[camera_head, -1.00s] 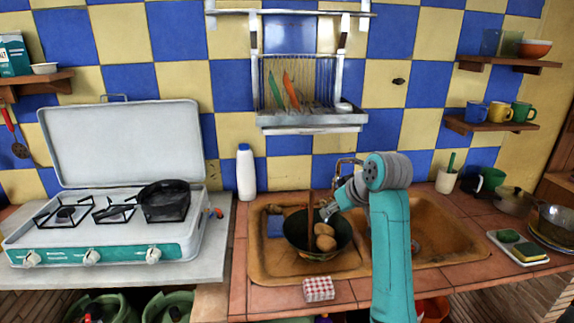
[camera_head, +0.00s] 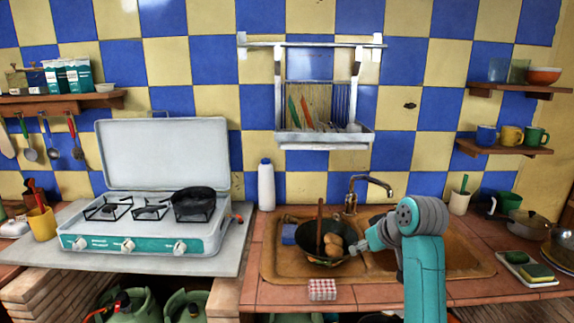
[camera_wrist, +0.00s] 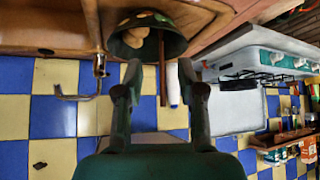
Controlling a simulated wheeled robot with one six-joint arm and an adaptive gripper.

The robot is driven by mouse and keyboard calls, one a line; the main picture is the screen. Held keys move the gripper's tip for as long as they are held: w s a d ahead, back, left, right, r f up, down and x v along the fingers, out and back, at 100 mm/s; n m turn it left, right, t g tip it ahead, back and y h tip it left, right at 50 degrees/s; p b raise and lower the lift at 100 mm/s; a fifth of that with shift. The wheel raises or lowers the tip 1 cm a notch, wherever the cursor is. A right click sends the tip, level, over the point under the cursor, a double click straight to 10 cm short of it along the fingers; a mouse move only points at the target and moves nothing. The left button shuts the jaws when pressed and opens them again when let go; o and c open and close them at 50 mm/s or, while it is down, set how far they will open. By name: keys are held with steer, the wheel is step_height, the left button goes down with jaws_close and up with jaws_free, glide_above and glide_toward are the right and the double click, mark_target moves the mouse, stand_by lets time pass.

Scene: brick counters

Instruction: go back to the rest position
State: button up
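The pan also shows in the wrist view (camera_wrist: 178,40), beyond the fingertips. It holds brown egg-like things (camera_head: 333,243), and a wooden stick (camera_head: 320,222) stands up out of it. My teal arm hides part of the sink.
The brown sink (camera_head: 470,262) has a faucet (camera_head: 372,183) behind it. A white bottle (camera_head: 266,186) stands left of the sink. A stove (camera_head: 150,235) with a black pan (camera_head: 194,201) is further left.

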steer(key=s+f+m+t, duration=0.1)
steer(key=s+f, duration=0.4)
steer(key=f, duration=0.4)
steer(key=s+a+f+m+t+h, duration=0.1)
steer(key=s+f, duration=0.4)
steer(key=f, duration=0.3)
steer(key=s+f+m+t, duration=0.1)
steer(key=s+f, duration=0.3)
steer(key=f, duration=0.5)
steer(key=s+f, duration=0.5)
steer(key=s, duration=0.5)
steer(key=s+m+t+h, duration=0.1)
steer(key=s+t+h, duration=0.1)
steer(key=s, duration=1.8)
steer(key=s+r+t, duration=0.2)
steer(key=s+r, duration=1)
steer(key=s, duration=0.3)
steer(key=shift+s, duration=0.35)
